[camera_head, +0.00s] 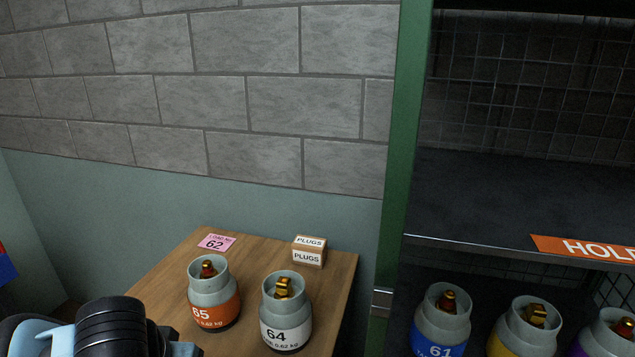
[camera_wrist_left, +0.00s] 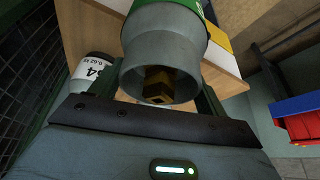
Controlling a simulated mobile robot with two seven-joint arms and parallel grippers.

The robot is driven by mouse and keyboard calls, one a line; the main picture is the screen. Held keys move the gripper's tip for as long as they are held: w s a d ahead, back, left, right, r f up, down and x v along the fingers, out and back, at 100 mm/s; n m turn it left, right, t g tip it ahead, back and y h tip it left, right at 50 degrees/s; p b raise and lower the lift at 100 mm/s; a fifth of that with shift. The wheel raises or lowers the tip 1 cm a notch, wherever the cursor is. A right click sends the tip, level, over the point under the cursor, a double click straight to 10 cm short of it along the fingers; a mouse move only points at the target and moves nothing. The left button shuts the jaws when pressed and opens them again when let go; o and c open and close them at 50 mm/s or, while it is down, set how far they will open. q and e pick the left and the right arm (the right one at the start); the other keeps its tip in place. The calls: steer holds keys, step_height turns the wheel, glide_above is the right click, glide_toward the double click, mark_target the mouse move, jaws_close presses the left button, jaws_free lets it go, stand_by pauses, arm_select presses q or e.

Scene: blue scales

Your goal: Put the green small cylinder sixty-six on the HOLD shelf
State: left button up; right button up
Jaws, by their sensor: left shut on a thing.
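A grey cylinder with a green band (camera_wrist_left: 165,45) fills the top middle of the left wrist view, its collar and brass valve facing the camera. Its number cannot be read. My left gripper (camera_wrist_left: 162,88) is shut on it, a finger on each side. In the head view only my left wrist (camera_head: 110,325) shows at the bottom left; the held cylinder is out of that picture. The HOLD shelf (camera_head: 500,205) is the dark upper shelf at the right, with an orange HOLD label (camera_head: 590,248) on its front edge. Its visible surface is bare. My right gripper is not in view.
Orange cylinder 65 (camera_head: 214,295) and white cylinder 64 (camera_head: 286,315) stand on the wooden table (camera_head: 170,285), with a pink card 62 (camera_head: 216,243) and a PLUGS box (camera_head: 309,252). A green post (camera_head: 400,150) edges the rack. Blue 61 (camera_head: 442,320), yellow and purple cylinders stand below the shelf.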

arm_select(q)
steer(key=shift+w+r, duration=0.65)
steer(key=shift+r, duration=0.3)
steer(key=shift+w+r, duration=0.65)
steer(key=shift+r, duration=0.25)
